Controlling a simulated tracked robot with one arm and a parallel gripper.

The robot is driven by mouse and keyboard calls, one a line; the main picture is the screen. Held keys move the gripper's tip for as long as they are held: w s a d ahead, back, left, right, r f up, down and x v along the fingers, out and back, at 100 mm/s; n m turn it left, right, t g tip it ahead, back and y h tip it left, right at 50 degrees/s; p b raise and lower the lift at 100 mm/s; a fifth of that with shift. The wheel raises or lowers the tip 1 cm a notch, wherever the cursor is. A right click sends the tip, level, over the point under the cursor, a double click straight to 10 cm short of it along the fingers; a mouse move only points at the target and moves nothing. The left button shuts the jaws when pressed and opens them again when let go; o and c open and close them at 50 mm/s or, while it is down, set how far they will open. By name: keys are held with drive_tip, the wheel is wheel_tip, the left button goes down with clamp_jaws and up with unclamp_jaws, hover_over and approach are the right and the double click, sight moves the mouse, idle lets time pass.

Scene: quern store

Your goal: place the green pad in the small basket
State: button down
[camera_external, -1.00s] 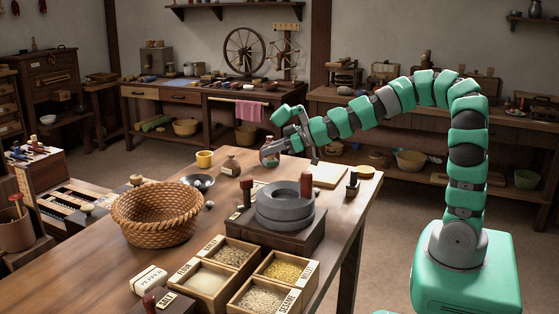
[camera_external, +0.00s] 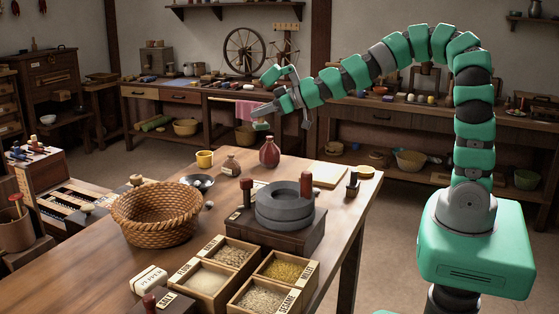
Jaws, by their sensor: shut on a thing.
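My gripper (camera_external: 263,116) is raised above the far end of the table, pointing left. It is shut on a small green pad (camera_external: 261,126), which shows just under the grey jaw tip. The pad is clear of the tabletop. The woven basket (camera_external: 152,229) stands on the table to the left, lower in the picture than my gripper and well apart from it. Its mouth is open upward, and I cannot see its whole floor.
A stone quern (camera_external: 285,207) and grain boxes (camera_external: 228,252) are right of the basket. Bare wood (camera_external: 85,262) lies in front of the basket.

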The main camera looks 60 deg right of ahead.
drive_tip(key=shift+r+p, duration=1.2)
drive_tip(key=shift+r, duration=0.5)
